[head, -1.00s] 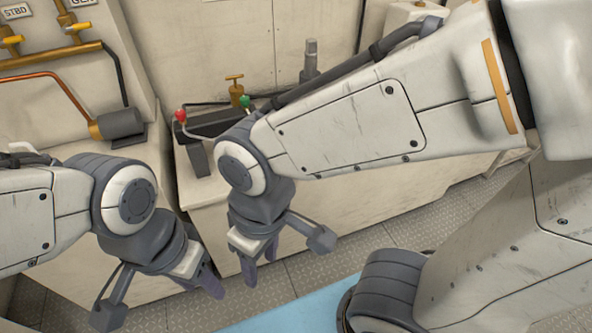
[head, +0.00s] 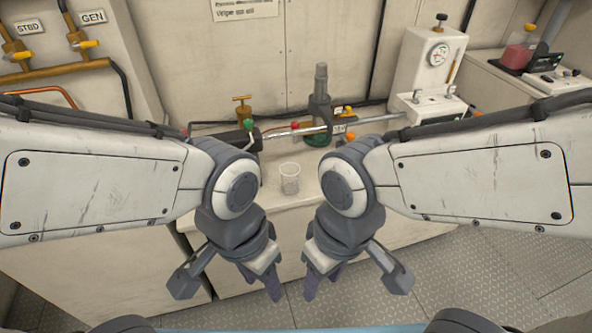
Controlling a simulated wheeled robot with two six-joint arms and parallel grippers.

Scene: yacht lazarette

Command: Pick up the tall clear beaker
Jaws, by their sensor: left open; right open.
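A clear beaker (head: 290,178) stands upright near the front edge of the white counter (head: 290,200), in the gap between my two arms. My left gripper (head: 262,287) points down in front of the counter, below and left of the beaker, open and empty. My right gripper (head: 322,286) points down in front of the counter, below and right of the beaker, also open and empty. Neither gripper touches the beaker.
Behind the beaker are a horizontal metal pipe (head: 350,125), a dark upright fitting (head: 320,100) and a brass valve (head: 242,107). A white gauge unit (head: 432,58) stands at back right. A red-filled container (head: 518,50) sits on the right-hand counter.

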